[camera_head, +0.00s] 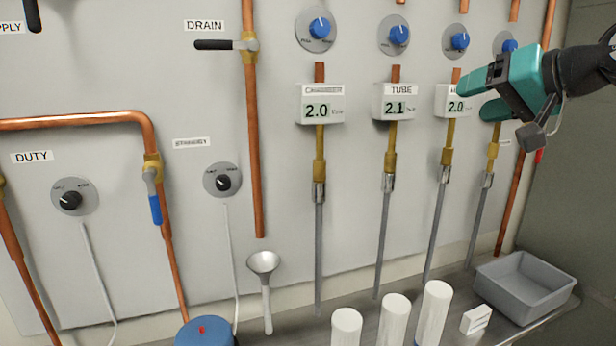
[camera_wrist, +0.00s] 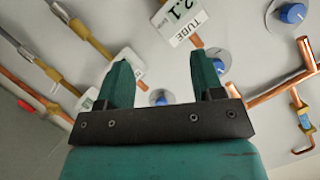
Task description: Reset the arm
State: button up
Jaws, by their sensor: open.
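My gripper (camera_head: 478,97) is at the upper right in the head view, in front of the gauge panel near the rightmost gauges. It is teal with a dark wrist. In the wrist view its two teal fingers (camera_wrist: 165,82) stand apart with nothing between them. It partly covers the third gauge box (camera_head: 450,101), which reads 2.0, and hides what is at the fourth pipe. The TUBE gauge (camera_head: 394,102) reads 2.1 and also shows in the wrist view (camera_wrist: 178,20). I cannot tell how far the fingers are from the panel.
Several blue knobs (camera_head: 319,28) sit above the gauges. A copper drain pipe (camera_head: 252,150) has a black-handled valve (camera_head: 215,45). Below are white cylinders (camera_head: 395,318), a small white block (camera_head: 475,320), a grey bin (camera_head: 500,293), a funnel (camera_head: 263,262) and a blue round object (camera_head: 206,334).

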jog(key=s+a+f+n+g, duration=0.3)
jog(key=s+a+f+g, duration=0.2)
jog(key=s+a+f, duration=0.3)
jog(key=s+a+f+n+g+h, duration=0.1)
jog(key=s+a+f+n+g, duration=0.1)
jog(key=s+f, duration=0.5)
jog(key=s+a+f+n+g+h, duration=0.1)
jog(key=s+a+f+n+g, duration=0.2)
jog(key=s, duration=0.8)
notch_tip(320, 180, down, 4)
jog(key=shift+s+f+n+g+h, duration=0.15)
jog(key=shift+n+g+h, duration=0.15)
jog(key=shift+g, duration=0.8)
dwell(0.3)
